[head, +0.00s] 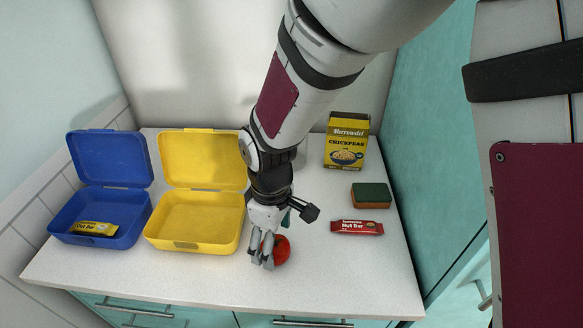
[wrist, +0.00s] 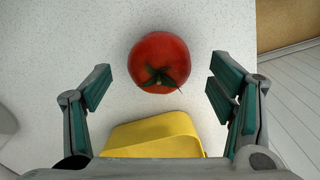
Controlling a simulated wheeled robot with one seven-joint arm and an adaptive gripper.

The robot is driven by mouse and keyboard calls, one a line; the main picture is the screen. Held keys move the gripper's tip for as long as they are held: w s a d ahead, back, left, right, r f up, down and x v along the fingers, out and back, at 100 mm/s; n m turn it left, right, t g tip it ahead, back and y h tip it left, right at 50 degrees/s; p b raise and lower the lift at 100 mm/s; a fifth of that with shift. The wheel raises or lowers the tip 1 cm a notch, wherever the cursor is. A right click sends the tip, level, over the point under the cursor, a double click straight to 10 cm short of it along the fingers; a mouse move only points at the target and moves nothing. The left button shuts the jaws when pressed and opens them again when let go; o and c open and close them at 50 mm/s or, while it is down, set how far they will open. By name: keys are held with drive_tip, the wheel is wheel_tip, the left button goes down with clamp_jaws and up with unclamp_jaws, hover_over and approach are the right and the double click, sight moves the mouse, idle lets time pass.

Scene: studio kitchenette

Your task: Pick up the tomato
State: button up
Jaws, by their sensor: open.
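The red tomato (head: 282,250) with a green stem stands on the white counter near its front edge. In the head view my gripper's fingers hide its left part. In the wrist view the tomato (wrist: 160,55) shows whole, stem toward the bottom of the picture. My gripper (head: 261,258) points down at the tomato. In the wrist view my gripper (wrist: 160,86) is open, with one finger on each side and a gap between each finger and the tomato. Nothing is held.
An open yellow lunchbox (head: 192,245) and an open blue lunchbox (head: 75,240) holding a yellow bar stand left. A red nut bar (head: 357,227), a sponge (head: 371,196) and a chickpea box (head: 346,142) are right. A yellow thing (wrist: 155,135) lies below the tomato in the wrist view.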

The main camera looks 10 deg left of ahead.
drive_tip(key=shift+f, duration=0.95)
drive_tip(key=c, duration=1.3)
drive_tip(key=shift+r, duration=0.15)
